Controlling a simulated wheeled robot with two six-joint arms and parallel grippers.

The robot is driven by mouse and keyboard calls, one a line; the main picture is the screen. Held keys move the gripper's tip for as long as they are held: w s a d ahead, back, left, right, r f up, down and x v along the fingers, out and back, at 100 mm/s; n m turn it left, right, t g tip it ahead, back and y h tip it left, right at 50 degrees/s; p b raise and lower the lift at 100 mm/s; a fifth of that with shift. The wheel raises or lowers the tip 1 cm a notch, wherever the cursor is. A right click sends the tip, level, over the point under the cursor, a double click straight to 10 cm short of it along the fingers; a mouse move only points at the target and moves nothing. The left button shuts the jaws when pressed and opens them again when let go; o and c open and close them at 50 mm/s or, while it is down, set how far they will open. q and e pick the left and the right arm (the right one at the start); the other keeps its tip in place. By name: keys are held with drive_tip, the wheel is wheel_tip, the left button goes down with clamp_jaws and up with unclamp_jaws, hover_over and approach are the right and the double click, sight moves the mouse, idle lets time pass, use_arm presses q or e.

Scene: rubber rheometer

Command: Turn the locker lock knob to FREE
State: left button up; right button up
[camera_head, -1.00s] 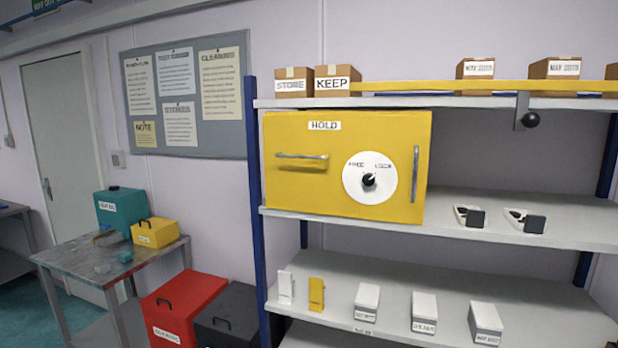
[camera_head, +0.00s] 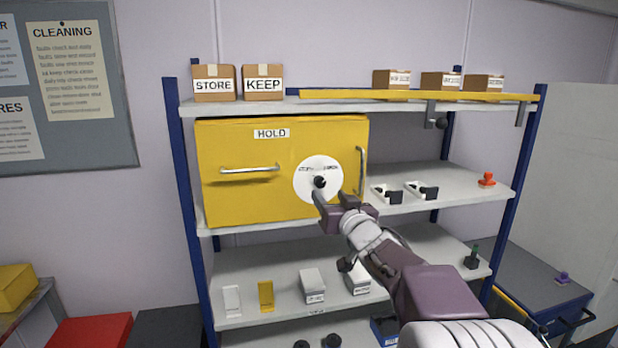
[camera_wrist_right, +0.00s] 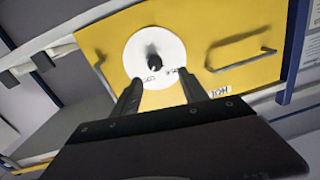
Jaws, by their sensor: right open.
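The yellow locker (camera_head: 230,195), labelled HOLD, stands on the upper shelf with its door closed. A white round dial (camera_head: 305,192) with small print is on its front at the right, and a black knob (camera_head: 320,182) sits at the dial's centre. In the right wrist view the knob (camera_wrist_right: 154,61) stands beyond the fingertips. My right gripper (camera_head: 331,197) is open just in front of the lower part of the dial, apart from the knob as far as I can tell. It also shows in the wrist view (camera_wrist_right: 157,78). The print is too small to read the setting. My left gripper is not in view.
A bar handle (camera_head: 250,169) and an upright handle (camera_head: 361,170) stick out from the locker. Dark-ended devices (camera_head: 387,195) lie on the shelf to its right. Boxes marked STORE (camera_head: 213,84) and KEEP (camera_head: 263,84) stand above. Small blocks (camera_head: 265,296) stand on the lower shelf.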

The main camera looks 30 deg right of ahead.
sight(323, 183)
drive_tip(key=w, duration=0.2)
drive_tip(key=w+d+p, duration=0.1)
drive_tip(key=w, duration=0.1)
drive_tip(key=shift+w+r, duration=0.1)
drive_tip(key=shift+w, duration=0.25)
drive_tip(key=w, duration=0.1)
drive_tip(key=w+d+p, duration=0.1)
drive_tip(key=w+d, duration=0.1)
drive_tip(key=shift+w+p, duration=0.3)
drive_tip(key=shift+w, duration=0.05)
drive_tip(key=shift+w+d+f, duration=0.15)
drive_tip(key=shift+f, duration=0.05)
drive_tip(key=shift+a, duration=0.25)
drive_tip(key=shift+a+r, duration=0.1)
drive_tip(key=shift+a, duration=0.05)
drive_tip(key=shift+c, duration=0.9)
drive_tip(key=c, duration=0.5)
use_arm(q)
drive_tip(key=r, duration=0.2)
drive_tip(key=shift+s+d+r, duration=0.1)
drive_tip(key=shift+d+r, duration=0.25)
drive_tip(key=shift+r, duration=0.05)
use_arm(e)
clamp_jaws()
